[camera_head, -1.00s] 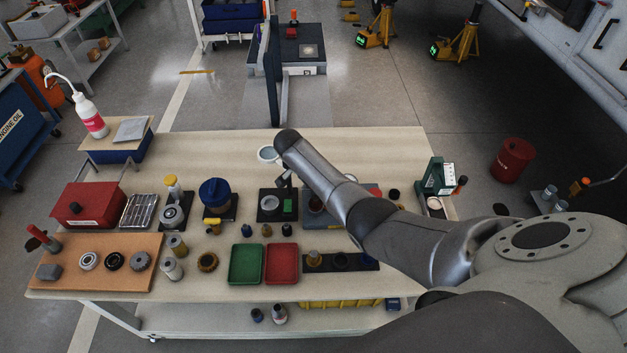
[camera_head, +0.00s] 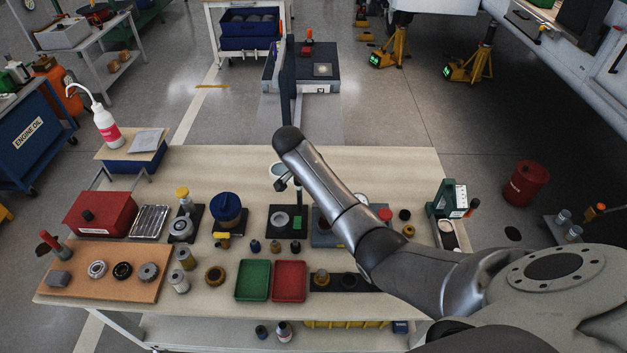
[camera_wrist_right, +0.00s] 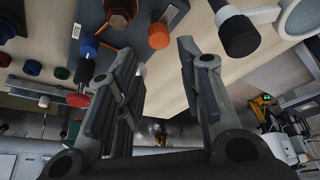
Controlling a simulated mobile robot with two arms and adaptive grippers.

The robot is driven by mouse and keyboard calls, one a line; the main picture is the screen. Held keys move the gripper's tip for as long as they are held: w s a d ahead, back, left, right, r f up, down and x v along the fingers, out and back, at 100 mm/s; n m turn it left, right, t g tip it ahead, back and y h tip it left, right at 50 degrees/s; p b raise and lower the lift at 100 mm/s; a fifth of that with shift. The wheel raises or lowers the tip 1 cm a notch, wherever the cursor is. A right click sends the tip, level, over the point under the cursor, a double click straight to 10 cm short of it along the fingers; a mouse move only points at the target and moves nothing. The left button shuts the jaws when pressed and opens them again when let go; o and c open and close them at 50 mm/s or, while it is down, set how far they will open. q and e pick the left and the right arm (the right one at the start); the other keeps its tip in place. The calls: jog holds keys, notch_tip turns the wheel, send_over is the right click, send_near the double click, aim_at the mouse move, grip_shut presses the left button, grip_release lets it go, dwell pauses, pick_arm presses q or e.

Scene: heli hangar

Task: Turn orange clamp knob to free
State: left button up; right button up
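The orange knob (camera_wrist_right: 158,35) shows in the right wrist view at the edge of a blue-grey plate (camera_wrist_right: 92,30). My right gripper (camera_wrist_right: 158,62) is open, its two fingers spread apart with nothing between them. The knob appears just beyond the fingertips, between them in the picture; I see no contact. I cannot make out the orange knob there. My left gripper is not in view.
A red knob (camera_wrist_right: 77,99) and a dark red round part (camera_wrist_right: 119,12) are near the plate. A black-capped cylinder (camera_wrist_right: 237,33) is close to the right finger. Green (camera_head: 253,281) and red (camera_head: 290,281) trays lie at the front.

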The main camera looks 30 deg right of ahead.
jog(key=v, duration=0.3)
jog(key=shift+a+r, duration=0.1)
jog(key=shift+r, duration=0.15)
dwell(0.4)
